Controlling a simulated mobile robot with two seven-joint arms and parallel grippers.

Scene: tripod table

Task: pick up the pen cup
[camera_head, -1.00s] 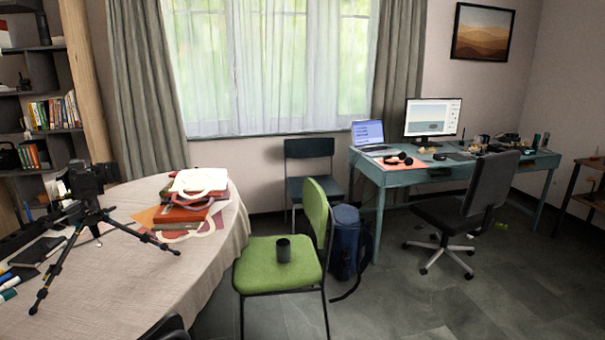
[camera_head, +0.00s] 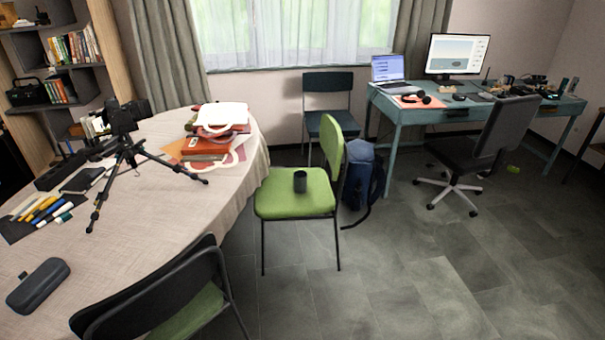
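The pen cup (camera_head: 300,182) is a small dark cylinder. It stands upright on the seat of a green chair (camera_head: 280,203) near the middle of the view. It looks empty, but it is too small to tell for sure. Neither of my grippers shows in the view, and nothing touches the cup but the seat.
A table with a pale cloth (camera_head: 150,215) on the left holds a camera tripod (camera_head: 128,160), pens and bags. A dark chair (camera_head: 165,300) stands at the front left. A blue backpack (camera_head: 362,178) leans behind the green chair. The grey floor (camera_head: 400,280) at the front right is clear.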

